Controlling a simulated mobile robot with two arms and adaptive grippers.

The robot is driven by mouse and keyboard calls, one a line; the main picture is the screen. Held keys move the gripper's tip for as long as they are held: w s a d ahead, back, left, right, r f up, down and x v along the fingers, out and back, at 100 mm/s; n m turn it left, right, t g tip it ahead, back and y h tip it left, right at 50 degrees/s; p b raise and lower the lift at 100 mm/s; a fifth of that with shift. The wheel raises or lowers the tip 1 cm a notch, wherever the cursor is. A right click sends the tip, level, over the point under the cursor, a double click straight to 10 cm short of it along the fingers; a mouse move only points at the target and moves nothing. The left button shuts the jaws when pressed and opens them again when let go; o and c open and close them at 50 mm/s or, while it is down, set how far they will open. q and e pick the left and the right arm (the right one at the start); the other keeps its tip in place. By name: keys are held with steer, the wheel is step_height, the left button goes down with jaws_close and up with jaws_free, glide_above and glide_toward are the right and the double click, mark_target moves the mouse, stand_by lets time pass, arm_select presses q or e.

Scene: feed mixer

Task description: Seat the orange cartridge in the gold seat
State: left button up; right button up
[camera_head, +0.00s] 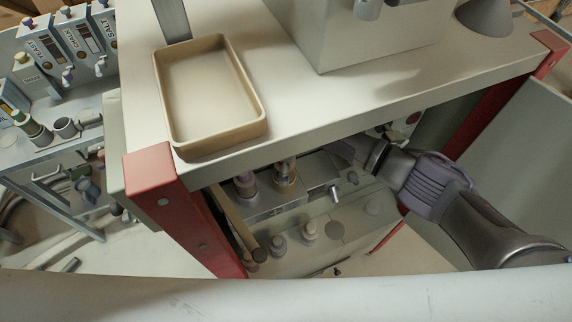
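A metal block (300,197) sits under the worktop. A cylinder with an orange-tan body and a darker top (285,172) stands upright in it and looks like the orange cartridge. A gold-toned ring may surround its foot, but I cannot tell it apart from the cylinder or see how deep it sits. A purple-topped cylinder (245,183) stands to its left. My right gripper (345,151) reaches in from the right under the worktop edge, to the right of the orange-tan cylinder and apart from it. Its fingertips are dark and partly hidden, so its opening is unclear. My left gripper is out of view.
The worktop (330,110) overhangs the block, with red posts (205,235) at its corners. An empty tan tray (210,95) lies on top. A lever (335,193) sticks out of the block's front. Grey knobs (309,231) stand below. A side bench (60,145) is at left.

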steer(key=shift+r, duration=0.1)
step_height(320, 180, up, 7)
steer(key=shift+r, duration=0.15)
stand_by(0.7)
